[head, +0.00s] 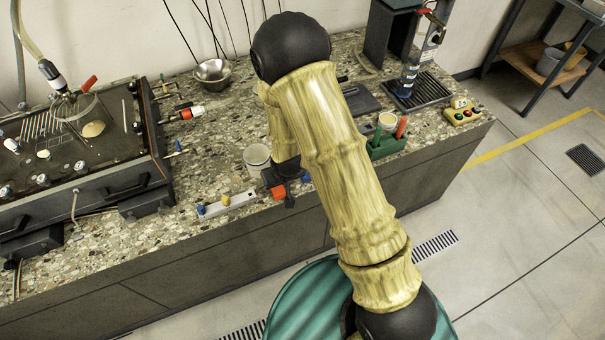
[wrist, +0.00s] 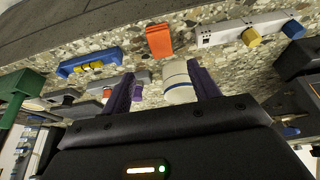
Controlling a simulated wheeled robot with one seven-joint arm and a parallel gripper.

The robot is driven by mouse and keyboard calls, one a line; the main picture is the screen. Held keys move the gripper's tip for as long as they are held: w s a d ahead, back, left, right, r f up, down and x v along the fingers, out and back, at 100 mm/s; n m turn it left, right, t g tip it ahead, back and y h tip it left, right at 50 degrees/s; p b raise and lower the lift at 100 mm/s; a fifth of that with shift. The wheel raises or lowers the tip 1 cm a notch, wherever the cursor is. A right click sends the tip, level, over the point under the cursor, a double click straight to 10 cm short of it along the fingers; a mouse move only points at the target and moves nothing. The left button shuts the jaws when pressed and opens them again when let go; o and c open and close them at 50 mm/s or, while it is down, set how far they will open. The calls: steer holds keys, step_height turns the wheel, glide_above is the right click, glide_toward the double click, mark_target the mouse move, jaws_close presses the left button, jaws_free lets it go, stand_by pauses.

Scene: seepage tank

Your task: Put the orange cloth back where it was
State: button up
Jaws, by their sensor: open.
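The orange cloth (head: 278,192) is a small folded piece lying on the speckled bench top near its front edge. It also shows in the wrist view (wrist: 159,41), upper middle, beyond the fingertips. My gripper (wrist: 161,72) is open, its two purple fingers spread apart and pointing toward the cloth. A white jar with a blue band (wrist: 178,82) shows between the fingers, closer to the right one; I cannot tell whether it touches. In the head view my arm hides much of the gripper area, and the fingers are hard to make out there.
A pale jar (head: 257,155) stands left of my gripper. A white block with blue and yellow knobs (head: 228,205) lies along the front edge. A green holder (head: 386,142) stands to the right. A dark apparatus (head: 85,160) fills the left. A blue tray (wrist: 90,62) shows in the wrist view.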

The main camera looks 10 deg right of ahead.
steer(key=s+d+r+m, duration=0.1)
steer(key=s+d+r, duration=0.6)
steer(key=r, duration=0.3)
steer(key=s+d+r+m+g+h, duration=0.1)
steer(key=s+d+r+m, duration=0.1)
steer(key=s+d+r, duration=0.4)
step_height(320, 180, up, 5)
steer(key=shift+s+d+f+g, duration=0.2)
steer(key=shift+s+d+g, duration=0.15)
steer(key=shift+d, duration=0.15)
steer(key=shift+c, duration=0.2)
